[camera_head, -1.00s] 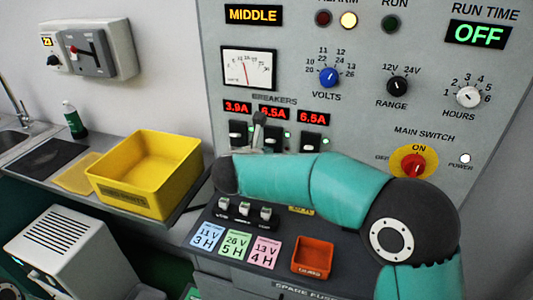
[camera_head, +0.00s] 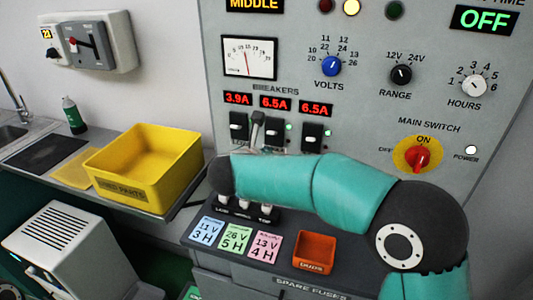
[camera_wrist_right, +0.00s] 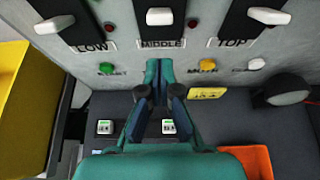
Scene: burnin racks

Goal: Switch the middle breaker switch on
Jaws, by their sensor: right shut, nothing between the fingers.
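The middle breaker (camera_head: 273,134) is a black switch with a white lever, second in a row of three on the grey panel. In the right wrist view its lever (camera_wrist_right: 160,16) stands above the MIDDLE label (camera_wrist_right: 161,43). The low breaker (camera_head: 238,128) is to its left and the top breaker (camera_head: 312,138) to its right. My right gripper (camera_head: 257,118) is shut and empty, in front of the panel between the low and middle breakers in the head view. In the right wrist view its fingertips (camera_wrist_right: 158,66) are below the MIDDLE label; contact cannot be told. My left gripper is not in view.
A yellow bin (camera_head: 133,190) stands on the counter to the left. An orange bin (camera_head: 313,265) and coloured fuse cards (camera_head: 235,238) are on the ledge below the panel. The red main switch (camera_head: 418,157) and several knobs are to the right.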

